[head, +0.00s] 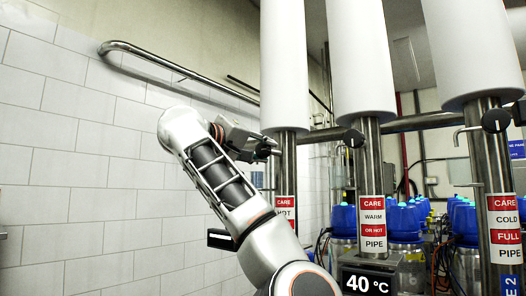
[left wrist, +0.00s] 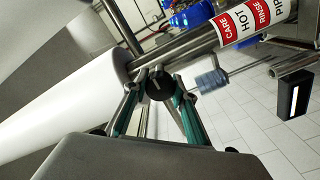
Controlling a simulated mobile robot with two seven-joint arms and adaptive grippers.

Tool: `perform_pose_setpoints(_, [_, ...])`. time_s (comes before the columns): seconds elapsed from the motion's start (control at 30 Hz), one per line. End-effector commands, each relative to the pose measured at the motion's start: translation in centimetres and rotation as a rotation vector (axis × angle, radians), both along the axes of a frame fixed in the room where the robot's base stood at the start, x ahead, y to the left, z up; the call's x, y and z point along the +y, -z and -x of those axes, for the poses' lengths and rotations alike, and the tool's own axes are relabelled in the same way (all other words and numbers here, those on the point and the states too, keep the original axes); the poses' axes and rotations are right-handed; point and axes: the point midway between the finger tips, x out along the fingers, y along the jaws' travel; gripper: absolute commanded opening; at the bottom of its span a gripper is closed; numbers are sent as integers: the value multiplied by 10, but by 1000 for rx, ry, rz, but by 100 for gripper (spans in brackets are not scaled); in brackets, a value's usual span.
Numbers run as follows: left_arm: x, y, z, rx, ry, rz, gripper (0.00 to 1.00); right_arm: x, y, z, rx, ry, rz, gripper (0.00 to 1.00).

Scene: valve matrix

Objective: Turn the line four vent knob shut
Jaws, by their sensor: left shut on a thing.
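My left gripper (head: 268,150) is at the leftmost steel pipe (head: 287,170), just below its white sleeve. In the left wrist view, the fingers of my left gripper (left wrist: 157,90) stand on both sides of a round black knob (left wrist: 159,84) and are shut on it. A pale line shows on the knob's face. The knob sits on the pipe between the white sleeve and a red and white label reading CARE HOT RINSE PIPE (left wrist: 252,22). No line number is readable on this pipe. My right gripper is not in view.
A sign reading 40 °C (head: 369,283) stands low in front. Blue-topped vessels (head: 405,222) are behind. A tiled wall (head: 80,180) with a handrail (head: 180,70) is at left.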

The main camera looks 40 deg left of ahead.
Motion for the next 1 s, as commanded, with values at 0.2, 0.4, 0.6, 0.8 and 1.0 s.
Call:
perform_pose_setpoints(0.2, [0,0,0,-2,1,-81,5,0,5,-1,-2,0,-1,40])
perform_pose_setpoints(0.4, [1,1,0,-1,-1,-229,5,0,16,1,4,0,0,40])
perform_pose_setpoints(0.6, [0,1,-1,0,1,-419,5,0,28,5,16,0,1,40])
perform_pose_setpoints(0.8, [0,0,0,1,-1,-609,5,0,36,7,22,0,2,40])
perform_pose_setpoints(1.0, [0,0,0,1,-1,-799,5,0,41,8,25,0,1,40])
